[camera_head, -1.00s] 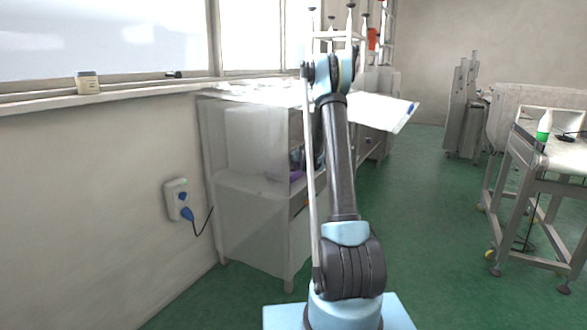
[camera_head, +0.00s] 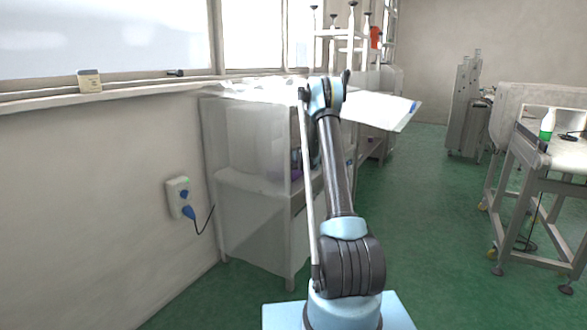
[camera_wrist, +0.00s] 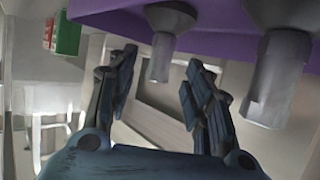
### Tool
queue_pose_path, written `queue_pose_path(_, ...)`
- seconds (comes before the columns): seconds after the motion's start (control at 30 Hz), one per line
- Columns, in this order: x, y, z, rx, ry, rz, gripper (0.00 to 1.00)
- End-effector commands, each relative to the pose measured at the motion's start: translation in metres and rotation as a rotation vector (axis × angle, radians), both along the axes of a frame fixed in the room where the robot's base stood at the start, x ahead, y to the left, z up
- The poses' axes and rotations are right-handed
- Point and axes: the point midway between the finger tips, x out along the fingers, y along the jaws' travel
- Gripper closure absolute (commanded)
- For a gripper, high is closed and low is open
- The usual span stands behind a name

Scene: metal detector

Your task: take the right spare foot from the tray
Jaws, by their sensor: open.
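In the wrist view, which appears upside down, the purple tray (camera_wrist: 215,42) spans the picture's top. Two spare feet, dark bases against the tray and grey metal stems pointing down the picture, show there. The picture-left foot (camera_wrist: 160,62) lies in line with the gap between my fingers. The nearer, larger picture-right foot (camera_wrist: 274,82) is outside them. My gripper (camera_wrist: 155,70) is open and empty, with fingers spread. Contact with a foot cannot be told. In the head view, a bit of purple (camera_head: 297,173) shows inside the cabinet; my gripper is hidden behind my arm.
The translucent-sided cabinet (camera_head: 250,215) stands against the left wall. A white board (camera_head: 385,110) juts right near its top. A frame with upturned black feet (camera_head: 350,35) stands behind. A green and red box (camera_wrist: 62,36) is at the wrist view's left.

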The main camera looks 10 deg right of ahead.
Motion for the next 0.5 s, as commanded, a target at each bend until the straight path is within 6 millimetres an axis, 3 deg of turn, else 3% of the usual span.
queue_pose_path(0.5,0.045,0.005,-0.019,-0.001,0.0,0.0,0.53)
